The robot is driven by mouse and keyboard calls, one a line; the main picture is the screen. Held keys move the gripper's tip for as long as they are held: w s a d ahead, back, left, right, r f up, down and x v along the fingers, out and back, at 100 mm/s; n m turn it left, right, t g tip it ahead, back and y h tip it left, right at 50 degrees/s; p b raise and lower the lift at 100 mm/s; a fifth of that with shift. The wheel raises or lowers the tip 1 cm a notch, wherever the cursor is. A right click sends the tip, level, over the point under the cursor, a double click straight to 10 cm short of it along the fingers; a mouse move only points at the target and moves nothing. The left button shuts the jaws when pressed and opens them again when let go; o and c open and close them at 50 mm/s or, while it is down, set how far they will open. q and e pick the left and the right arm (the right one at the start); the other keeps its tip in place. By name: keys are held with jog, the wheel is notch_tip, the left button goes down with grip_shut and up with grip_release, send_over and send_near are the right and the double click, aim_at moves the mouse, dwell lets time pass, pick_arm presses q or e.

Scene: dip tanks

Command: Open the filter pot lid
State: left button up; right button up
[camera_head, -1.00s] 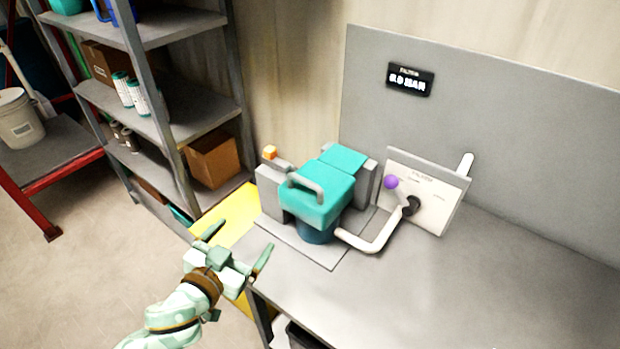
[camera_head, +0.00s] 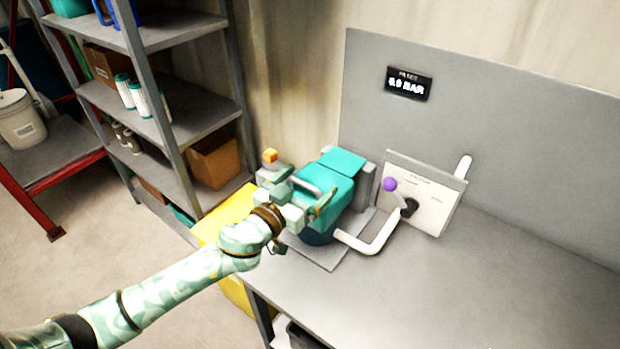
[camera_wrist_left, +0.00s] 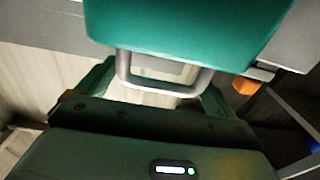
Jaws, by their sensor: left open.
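The filter pot's teal lid (camera_head: 335,183) is down on the dark blue pot (camera_head: 318,237) on the grey bench. It also shows in the left wrist view (camera_wrist_left: 185,28), with its grey bar handle (camera_wrist_left: 165,82) just ahead of my open jaws. My left gripper (camera_head: 304,193) is open at the front of the lid, one finger on each side of the handle. It is not closed on the handle. I cannot tell whether it touches it. An orange piece (camera_head: 270,156) tops the grey post left of the pot. My right gripper is not in view.
A white panel (camera_head: 428,200) with a purple-knobbed lever (camera_head: 391,184) stands right of the pot. A white pipe (camera_head: 375,243) curves from the pot toward it. A pressure display (camera_head: 408,84) hangs behind. Shelves (camera_head: 165,125) stand at left. The bench's right side is clear.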

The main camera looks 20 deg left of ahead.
pick_arm(q)
jog(key=shift+x, duration=0.8)
